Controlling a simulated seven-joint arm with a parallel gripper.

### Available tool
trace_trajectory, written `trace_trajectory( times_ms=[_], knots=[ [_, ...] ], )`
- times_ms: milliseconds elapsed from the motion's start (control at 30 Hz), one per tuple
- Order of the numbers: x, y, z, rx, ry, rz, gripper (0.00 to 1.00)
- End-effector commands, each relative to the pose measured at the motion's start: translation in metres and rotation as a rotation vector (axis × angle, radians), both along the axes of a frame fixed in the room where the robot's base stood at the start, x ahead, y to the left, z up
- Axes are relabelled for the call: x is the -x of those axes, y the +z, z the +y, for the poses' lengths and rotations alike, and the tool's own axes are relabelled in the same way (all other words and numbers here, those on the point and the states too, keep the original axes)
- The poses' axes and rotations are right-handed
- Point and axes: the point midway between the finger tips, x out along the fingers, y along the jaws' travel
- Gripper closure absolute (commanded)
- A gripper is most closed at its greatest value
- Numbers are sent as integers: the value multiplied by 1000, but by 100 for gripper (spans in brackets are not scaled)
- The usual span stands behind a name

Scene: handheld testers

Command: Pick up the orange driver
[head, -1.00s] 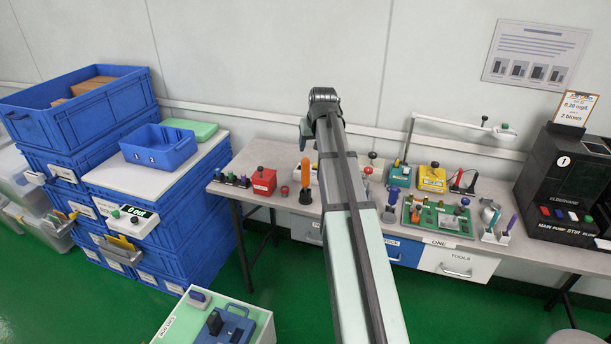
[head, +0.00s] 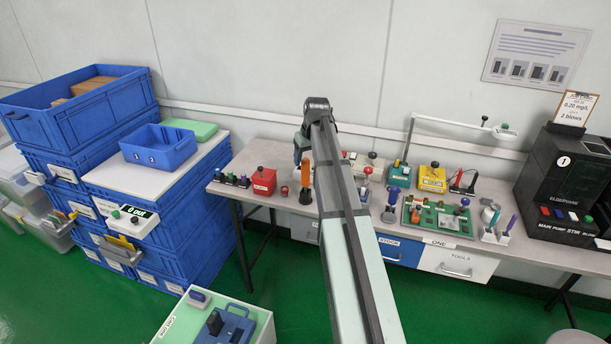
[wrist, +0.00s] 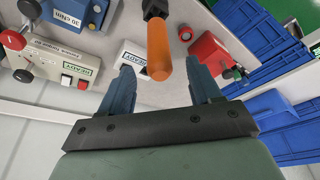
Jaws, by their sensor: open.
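The orange driver (head: 306,168) stands upright on the workbench, its orange handle up and a dark part below, just left of my arm in the head view. In the wrist view its orange handle (wrist: 159,48) points toward me, and the handle's end shows between the fingertips. My gripper (wrist: 162,68) is open, with one blue finger on each side of the handle and a visible gap at both. Nothing is held. In the head view my gripper (head: 301,147) is just above the driver, partly hidden by my arm.
A red box (head: 263,181) and a small red button (head: 284,190) stand left of the driver. A white READY box (wrist: 130,55) is close by one finger.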

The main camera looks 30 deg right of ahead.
Motion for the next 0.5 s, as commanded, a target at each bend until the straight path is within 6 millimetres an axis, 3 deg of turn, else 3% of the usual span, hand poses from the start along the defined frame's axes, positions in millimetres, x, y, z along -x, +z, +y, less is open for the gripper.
trace_trajectory(
  times_ms=[500],
  knots=[
    [-11,-32,-1,0,0,1,37]
  ],
)
